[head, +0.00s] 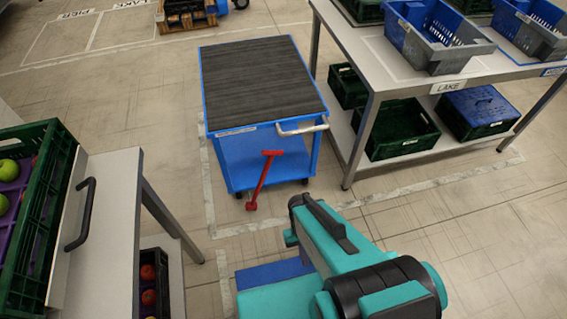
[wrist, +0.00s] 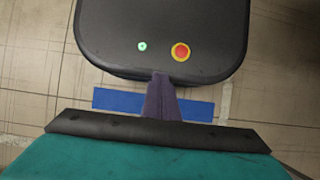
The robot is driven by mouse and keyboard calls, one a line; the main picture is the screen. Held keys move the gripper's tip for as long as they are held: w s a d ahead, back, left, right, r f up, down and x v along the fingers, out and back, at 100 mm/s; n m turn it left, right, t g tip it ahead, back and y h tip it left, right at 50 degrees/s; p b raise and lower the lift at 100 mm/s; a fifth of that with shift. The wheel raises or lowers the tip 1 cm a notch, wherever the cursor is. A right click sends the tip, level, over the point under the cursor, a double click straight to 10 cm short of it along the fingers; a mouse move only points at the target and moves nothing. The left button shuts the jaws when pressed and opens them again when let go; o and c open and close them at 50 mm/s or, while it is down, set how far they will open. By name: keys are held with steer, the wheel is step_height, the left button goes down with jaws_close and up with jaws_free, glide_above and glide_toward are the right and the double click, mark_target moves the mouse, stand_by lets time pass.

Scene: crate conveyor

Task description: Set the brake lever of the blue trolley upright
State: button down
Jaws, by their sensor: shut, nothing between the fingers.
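The blue trolley (head: 222,160) stands on the floor in the middle of the head view, with a dark ribbed top and a pale push handle (head: 302,129) at its near right. Its red brake lever (head: 262,180) is at the near side, its foot low near the floor. The lever leans to the right, with its crossbar top in front of the lower deck. My gripper (wrist: 160,75) shows in the wrist view as dark fingers together and empty. My arm hides it in the head view. It is apart from the lever, which the wrist view does not show.
A grey table (head: 405,80) on the right holds blue and grey crates, with green crates and a blue-lidded crate below. A bench (head: 108,200) at the left carries a green crate of apples (head: 45,235). Bare floor lies between trolley and bench.

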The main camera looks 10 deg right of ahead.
steer(key=w+a+f+m+t+y+b, duration=0.1)
steer(key=w+a+f+m+y+b, duration=0.2)
steer(key=w+a+f+y+b, duration=0.45)
steer(key=w+d+m+t+y+b, duration=0.1)
steer(key=w+m+t+y+b, duration=0.25)
steer(key=w+b, duration=0.8)
steer(key=w+d+r+m+t+y+b, duration=0.1)
steer(key=w+d+r+t+y+b, duration=0.2)
steer(key=w+d+r+t+b, duration=0.2)
steer(key=w+d+r+m+t+y+b, duration=0.1)
steer(key=w+d+r+t+y+b, duration=0.2)
steer(key=w+d+r+t+b, duration=0.2)
steer(key=w+d+t+b, duration=0.3)
steer(key=w+d, duration=0.3)
steer(key=d, duration=0.3)
steer(key=shift+w+b, duration=0.15)
steer(key=shift+b, duration=0.7)
steer(key=shift+m, duration=0.25)
